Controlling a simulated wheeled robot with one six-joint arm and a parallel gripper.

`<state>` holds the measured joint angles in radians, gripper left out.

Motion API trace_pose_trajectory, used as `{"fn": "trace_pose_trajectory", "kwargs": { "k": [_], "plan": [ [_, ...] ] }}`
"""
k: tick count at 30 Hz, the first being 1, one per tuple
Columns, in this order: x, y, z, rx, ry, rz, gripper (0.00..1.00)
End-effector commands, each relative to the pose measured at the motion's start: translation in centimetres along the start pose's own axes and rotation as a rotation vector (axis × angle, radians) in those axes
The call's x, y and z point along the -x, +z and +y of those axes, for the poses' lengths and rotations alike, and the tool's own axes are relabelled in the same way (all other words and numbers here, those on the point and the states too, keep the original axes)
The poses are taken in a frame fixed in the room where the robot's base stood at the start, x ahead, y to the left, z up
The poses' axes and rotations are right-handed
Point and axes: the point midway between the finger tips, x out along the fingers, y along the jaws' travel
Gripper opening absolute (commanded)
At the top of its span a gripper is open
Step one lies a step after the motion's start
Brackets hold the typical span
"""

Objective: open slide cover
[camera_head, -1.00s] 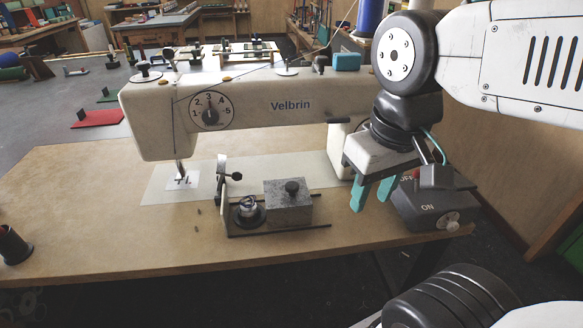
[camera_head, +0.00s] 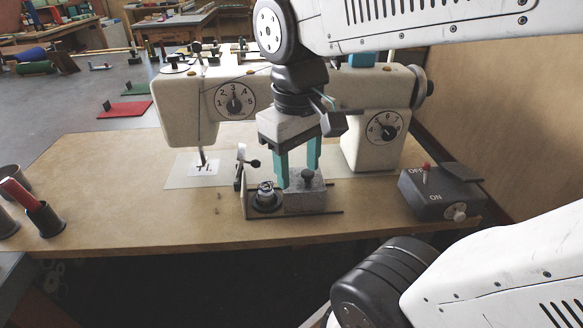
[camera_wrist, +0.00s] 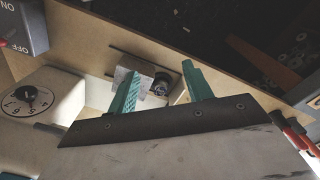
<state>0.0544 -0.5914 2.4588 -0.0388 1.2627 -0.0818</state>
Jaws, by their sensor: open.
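In the wrist view the cover (camera_wrist: 130,79) shows partly behind one finger of my gripper (camera_wrist: 155,90), and the bobbin (camera_wrist: 161,84) shows between the fingers.
A switch box (camera_head: 440,194) marked OFF and ON stands at the table's right. A small lever (camera_head: 242,165) stands left of the bobbin. Dark cups (camera_head: 45,219) stand at the table's left end. The wooden table (camera_head: 110,190) is clear left of the machine.

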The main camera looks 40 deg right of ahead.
Motion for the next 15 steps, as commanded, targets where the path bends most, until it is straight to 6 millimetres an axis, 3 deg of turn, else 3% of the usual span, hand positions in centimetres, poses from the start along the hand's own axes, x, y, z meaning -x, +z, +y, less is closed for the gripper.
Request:
{"fn": "trace_pose_trajectory", "kwargs": {
  "k": [9, 15],
  "plan": [
    [-1.7, -8.7, 6.7, 0.097, 0.014, -0.268, 0.50],
    [-3.6, -11.7, 9.7, 0.143, -0.002, -0.370, 0.50]
  ]
}}
